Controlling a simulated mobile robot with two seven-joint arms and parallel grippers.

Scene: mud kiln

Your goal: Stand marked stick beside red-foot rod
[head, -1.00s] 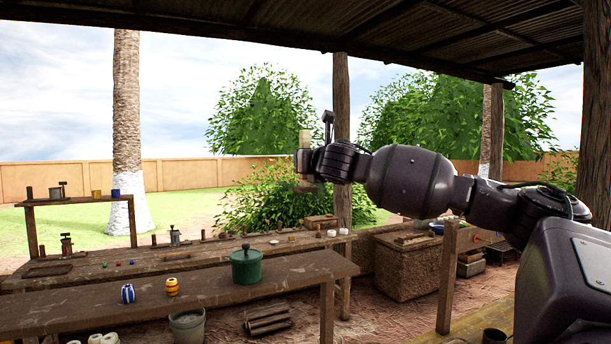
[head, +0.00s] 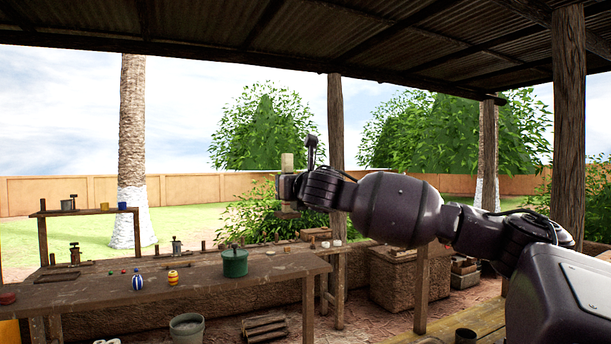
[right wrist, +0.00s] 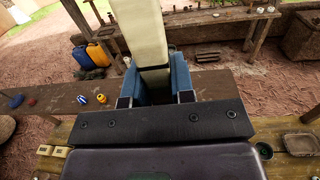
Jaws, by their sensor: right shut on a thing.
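In the right wrist view the stick (right wrist: 143,35) rises between the blue-grey fingers of the gripper (right wrist: 157,85). I cannot pick out the red-foot rod in either view. My left gripper is not in view.
The front bench (head: 205,283) carries a green lidded pot (head: 235,262), a blue-striped jar (head: 137,281) and a yellow-striped jar (head: 172,277). A grey bucket (head: 187,327) stands below. A wooden post (head: 567,130) rises at right. A raised shelf (head: 85,212) stands at far left.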

